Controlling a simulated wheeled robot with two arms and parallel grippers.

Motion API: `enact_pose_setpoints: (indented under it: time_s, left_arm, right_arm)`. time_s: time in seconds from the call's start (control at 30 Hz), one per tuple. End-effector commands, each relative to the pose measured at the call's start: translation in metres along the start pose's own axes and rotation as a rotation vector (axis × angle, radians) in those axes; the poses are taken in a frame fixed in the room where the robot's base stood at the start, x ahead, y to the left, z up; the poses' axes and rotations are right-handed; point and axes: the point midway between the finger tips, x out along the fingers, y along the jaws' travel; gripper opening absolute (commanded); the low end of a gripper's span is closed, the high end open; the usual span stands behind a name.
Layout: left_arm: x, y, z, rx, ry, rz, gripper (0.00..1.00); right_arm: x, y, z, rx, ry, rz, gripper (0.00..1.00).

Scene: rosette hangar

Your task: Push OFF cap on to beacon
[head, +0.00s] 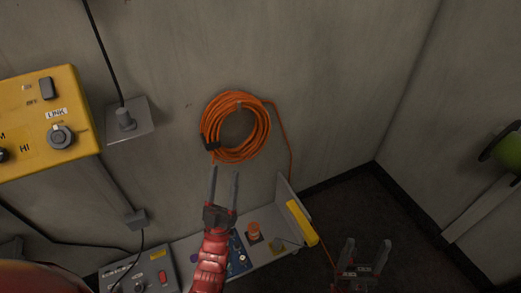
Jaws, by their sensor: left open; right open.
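A small orange cylinder (254,229), which looks like the beacon, stands on a dark base on the low bench at the bottom centre. No lettering on it is readable, and I cannot make out which thing is the OFF cap. A small grey round part (278,244) sits to its right on the bench. My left gripper (225,171) is open and empty, its fingers pointing up the picture toward the wall, left of the orange cylinder. Its red arm hides part of the bench. My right gripper (366,243) is open and empty, over the dark floor right of the bench.
A coiled orange cable (236,158) hangs on the wall beyond my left gripper. A yellow bar (301,222) lies along the bench's right end. A grey switch box (141,274) stands lower left; a yellow control box (42,122) is upper left. Dark floor (350,210) is clear at right.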

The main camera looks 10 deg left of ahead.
Motion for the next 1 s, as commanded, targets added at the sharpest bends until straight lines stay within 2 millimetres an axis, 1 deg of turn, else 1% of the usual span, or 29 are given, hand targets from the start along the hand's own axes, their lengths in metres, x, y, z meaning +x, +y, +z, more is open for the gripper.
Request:
enact_pose_setpoints:
  time_s: [0.03, 0.1, 0.17, 0.2, 0.33, 0.4, 0.47, 0.5, 0.57, 0.6, 0.67, 0.7, 0.77, 0.8, 0.87, 0.9, 0.97, 1.0]
  left_arm:
    - [-0.006, -0.01, 0.026, -0.045, -0.053, -0.022, 0.66]
    - [-0.01, -0.023, 0.059, -0.114, -0.135, -0.062, 0.66]
    - [-0.015, -0.034, 0.086, -0.173, -0.206, -0.102, 0.66]
    - [-0.019, -0.042, 0.105, -0.212, -0.253, -0.133, 0.66]
    - [-0.035, -0.064, 0.162, -0.34, -0.392, -0.24, 0.66]
    - [-0.048, -0.076, 0.193, -0.407, -0.466, -0.309, 0.66]
    - [-0.06, -0.086, 0.219, -0.465, -0.527, -0.373, 0.66]
    - [-0.068, -0.093, 0.235, -0.504, -0.567, -0.42, 0.66]
    - [-0.083, -0.102, 0.26, -0.56, -0.624, -0.494, 0.66]
    - [-0.095, -0.109, 0.276, -0.597, -0.663, -0.549, 0.66]
    - [-0.113, -0.118, 0.299, -0.651, -0.716, -0.636, 0.66]
    - [-0.125, -0.123, 0.314, -0.687, -0.75, -0.697, 0.66]
    - [-0.144, -0.131, 0.335, -0.738, -0.797, -0.795, 0.66]
    - [-0.159, -0.136, 0.349, -0.77, -0.827, -0.864, 0.66]
    - [-0.183, -0.143, 0.367, -0.816, -0.869, -0.977, 0.66]
    - [-0.199, -0.147, 0.379, -0.843, -0.893, -1.056, 0.66]
    - [-0.222, -0.152, 0.394, -0.884, -0.921, -1.181, 0.66]
    - [-0.24, -0.155, 0.404, -0.906, -0.94, -1.272, 0.66]
  right_arm:
    - [-0.015, -0.001, 0.002, 0.0, 0.0, -0.001, 0.68]
    - [-0.025, -0.001, 0.004, 0.0, 0.001, -0.001, 0.68]
    - [-0.033, -0.002, 0.005, 0.0, 0.001, -0.002, 0.68]
    - [-0.039, -0.002, 0.006, 0.0, 0.001, -0.002, 0.68]
    - [-0.057, -0.003, 0.009, -0.001, 0.002, -0.003, 0.68]
    - [-0.068, -0.004, 0.011, -0.001, 0.003, -0.003, 0.68]
    - [-0.077, -0.004, 0.012, -0.001, 0.003, -0.004, 0.68]
    - [-0.083, -0.004, 0.013, -0.001, 0.003, -0.004, 0.68]
    - [-0.092, -0.005, 0.015, -0.001, 0.004, -0.005, 0.68]
    - [-0.099, -0.005, 0.016, -0.001, 0.004, -0.005, 0.68]
    - [-0.108, -0.006, 0.017, -0.002, 0.004, -0.006, 0.68]
    - [-0.115, -0.006, 0.018, -0.002, 0.004, -0.006, 0.68]
    - [-0.125, -0.006, 0.02, -0.002, 0.005, -0.007, 0.68]
    - [-0.132, -0.007, 0.021, -0.002, 0.005, -0.007, 0.68]
    - [-0.143, -0.007, 0.023, -0.002, 0.005, -0.008, 0.68]
    - [-0.151, -0.008, 0.024, -0.002, 0.006, -0.008, 0.68]
    - [-0.163, -0.009, 0.026, -0.003, 0.006, -0.009, 0.68]
    - [-0.171, -0.009, 0.027, -0.003, 0.007, -0.009, 0.68]
